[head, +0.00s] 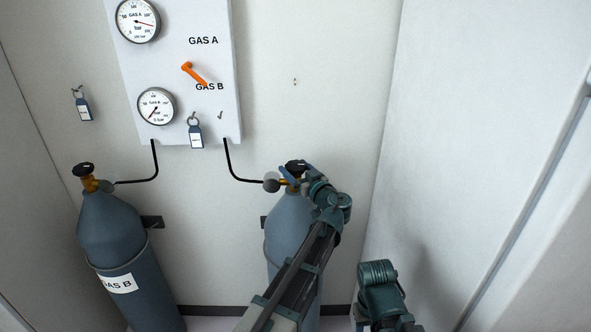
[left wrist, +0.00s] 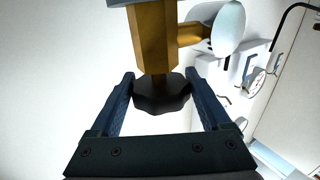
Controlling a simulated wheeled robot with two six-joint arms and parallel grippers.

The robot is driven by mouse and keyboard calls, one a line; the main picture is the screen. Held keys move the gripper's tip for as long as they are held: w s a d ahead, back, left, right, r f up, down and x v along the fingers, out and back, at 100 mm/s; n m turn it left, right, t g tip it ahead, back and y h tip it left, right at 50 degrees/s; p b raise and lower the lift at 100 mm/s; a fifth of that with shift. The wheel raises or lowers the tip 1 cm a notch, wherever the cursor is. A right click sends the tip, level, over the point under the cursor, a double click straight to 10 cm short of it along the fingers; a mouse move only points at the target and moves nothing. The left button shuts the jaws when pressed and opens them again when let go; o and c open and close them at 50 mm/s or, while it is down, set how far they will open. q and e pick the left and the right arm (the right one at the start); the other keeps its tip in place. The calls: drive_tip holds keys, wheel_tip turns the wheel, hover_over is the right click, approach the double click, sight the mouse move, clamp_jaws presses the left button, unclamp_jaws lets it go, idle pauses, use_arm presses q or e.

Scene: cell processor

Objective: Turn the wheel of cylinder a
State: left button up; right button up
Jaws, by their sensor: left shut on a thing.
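The right cylinder (head: 285,225) is blue-grey, and its label is hidden behind my left arm. Its black wheel (head: 296,164) sits on top of a brass valve. My left gripper (head: 296,172) is at this wheel. In the left wrist view the two blue fingers (left wrist: 162,92) are on either side of the black wheel (left wrist: 160,97) and shut on it. The brass valve (left wrist: 153,35) shows beyond the wheel, with a pale round part (left wrist: 228,28) beside it. My right gripper is not in view; only a piece of my right arm shows at the bottom of the head view.
The left cylinder (head: 112,235) has a label reading "AS B" and its own black wheel (head: 83,169). A wall panel (head: 215,110) carries two gauges, an orange lever (head: 194,73) and a key tag (head: 196,135). Another tag (head: 83,106) hangs left. Black pipes run from panel to cylinders.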

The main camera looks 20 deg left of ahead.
use_arm(q)
drive_tip(key=shift+n+g+y, duration=0.6)
drive_tip(key=shift+g, duration=0.1)
drive_tip(key=o, duration=1.2)
drive_tip(key=shift+s, duration=0.1)
